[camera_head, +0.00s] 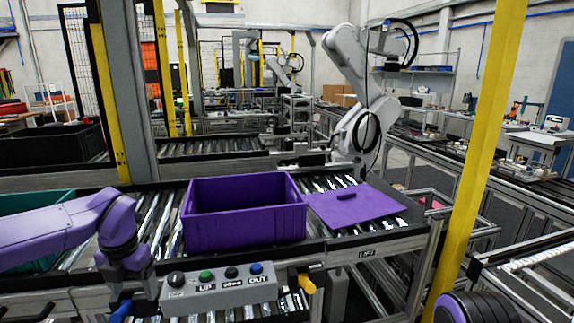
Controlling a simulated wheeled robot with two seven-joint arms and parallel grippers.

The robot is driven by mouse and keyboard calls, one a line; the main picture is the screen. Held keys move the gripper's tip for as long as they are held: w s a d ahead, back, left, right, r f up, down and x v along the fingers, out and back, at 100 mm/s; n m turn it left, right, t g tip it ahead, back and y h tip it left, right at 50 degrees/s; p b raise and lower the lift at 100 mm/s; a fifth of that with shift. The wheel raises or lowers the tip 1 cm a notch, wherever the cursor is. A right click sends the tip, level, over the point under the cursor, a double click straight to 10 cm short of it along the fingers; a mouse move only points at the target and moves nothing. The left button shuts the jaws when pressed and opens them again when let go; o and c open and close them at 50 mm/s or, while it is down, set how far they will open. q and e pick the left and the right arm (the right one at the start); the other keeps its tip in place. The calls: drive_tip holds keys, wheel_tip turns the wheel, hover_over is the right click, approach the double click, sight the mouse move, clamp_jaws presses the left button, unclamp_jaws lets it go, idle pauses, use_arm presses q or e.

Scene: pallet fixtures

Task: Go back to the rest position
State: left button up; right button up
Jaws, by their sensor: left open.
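My left arm comes in from the left, and its left gripper (133,298) points down in front of the conveyor, left of the button box. It is open, with nothing visible between its fingers; its tips are small and partly hard to make out. A purple and black part of my right arm (475,307) shows at the bottom right edge; the right gripper is out of view. A purple crate (245,229) stands upright on the roller conveyor, apart from the left gripper.
A grey button box (219,290) with several coloured buttons sits at the conveyor's front edge. A teal crate (40,203) is partly behind my left arm. A yellow post (478,160) rises at the right. A white robot arm (365,85) stands behind the conveyor.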

use_arm(q)
wheel_tip(320, 180, down, 9)
drive_tip(key=w+a+m+t+y, duration=0.2)
drive_tip(key=m+t+y, duration=0.1)
drive_tip(key=m+y, duration=0.35)
drive_tip(key=s+d+f+m+t+h, duration=0.1)
drive_tip(key=s+d+f+m+t, duration=0.1)
drive_tip(key=s+f+m, duration=0.35)
drive_tip(key=s+d+f+m+t, duration=0.1)
drive_tip(key=s+d+f+m, duration=0.1)
drive_tip(key=f+m, duration=0.55)
drive_tip(key=s+f+m+g+h, duration=0.1)
drive_tip(key=s+f+m, duration=0.2)
drive_tip(key=s, duration=0.5)
drive_tip(key=s+f+m+g+h, duration=0.1)
drive_tip(key=s+f+m, duration=0.2)
drive_tip(key=s+f, duration=0.3)
drive_tip(key=s+f+m+g+h+b, duration=0.1)
drive_tip(key=s+f+m, duration=0.2)
drive_tip(key=s, duration=0.7)
wheel_tip(320, 180, down, 2)
drive_tip(key=shift+s+d+f+g, duration=0.1)
drive_tip(key=shift+s+d+g, duration=0.25)
drive_tip(key=shift+g, duration=0.05)
